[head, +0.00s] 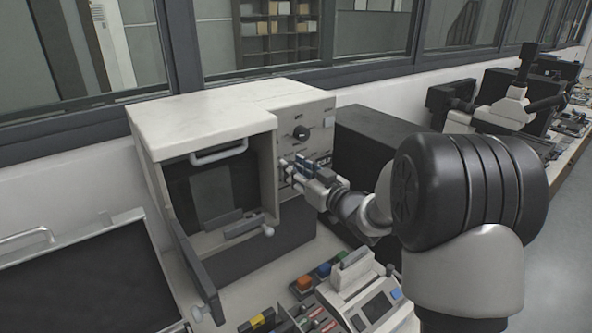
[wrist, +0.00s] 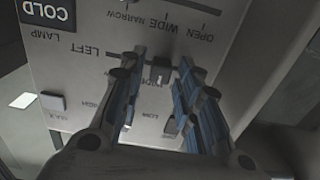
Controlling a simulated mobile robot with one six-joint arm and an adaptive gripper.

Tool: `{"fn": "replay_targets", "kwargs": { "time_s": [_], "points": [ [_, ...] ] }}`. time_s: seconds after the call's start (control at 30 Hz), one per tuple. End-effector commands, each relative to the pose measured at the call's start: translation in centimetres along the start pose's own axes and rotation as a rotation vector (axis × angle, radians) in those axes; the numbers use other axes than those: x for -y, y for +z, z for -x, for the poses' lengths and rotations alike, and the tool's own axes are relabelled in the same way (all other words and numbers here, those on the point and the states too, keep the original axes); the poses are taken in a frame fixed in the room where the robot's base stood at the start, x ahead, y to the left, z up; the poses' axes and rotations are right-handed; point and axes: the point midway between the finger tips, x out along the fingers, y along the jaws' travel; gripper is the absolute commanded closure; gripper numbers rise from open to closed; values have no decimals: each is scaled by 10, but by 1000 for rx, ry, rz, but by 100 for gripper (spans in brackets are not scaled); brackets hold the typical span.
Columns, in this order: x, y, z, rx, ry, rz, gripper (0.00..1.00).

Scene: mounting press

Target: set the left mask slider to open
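In the wrist view the panel lettering is upside down. A slider marked LEFT shows there, with its small knob (wrist: 160,73) near the middle of the picture on a dark track. My gripper (wrist: 164,66) is open, its two blue-padded fingers on either side of this knob with gaps between. I see no finger touching the knob. OPEN, WIDE and NARROW are lettered along the top of that view. In the head view my gripper (head: 299,167) is at the control panel (head: 302,120) on the press's right front; its fingers hide the sliders there.
The white press housing (head: 205,108) has an open dark chamber left of the panel. A round dark knob (head: 301,133) sits above my gripper. A dark box (head: 375,150) stands right of the press. A COLD label (wrist: 47,12) is on the panel.

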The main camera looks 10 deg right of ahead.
Motion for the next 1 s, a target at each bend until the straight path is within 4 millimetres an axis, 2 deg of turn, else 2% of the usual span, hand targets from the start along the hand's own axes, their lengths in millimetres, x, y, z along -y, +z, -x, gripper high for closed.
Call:
{"fn": "replay_targets", "kwargs": {
  "time_s": [0.07, 0.4, 0.83, 1.0],
  "points": [
    [0, 0, 0, 0, 0, 0, 77],
    [0, 0, 0, 0, 0, 0, 100],
    [0, 0, 0, 0, 0, 0, 100],
    [18, 0, -1, -2, -4, 0, 100]
  ]
}}
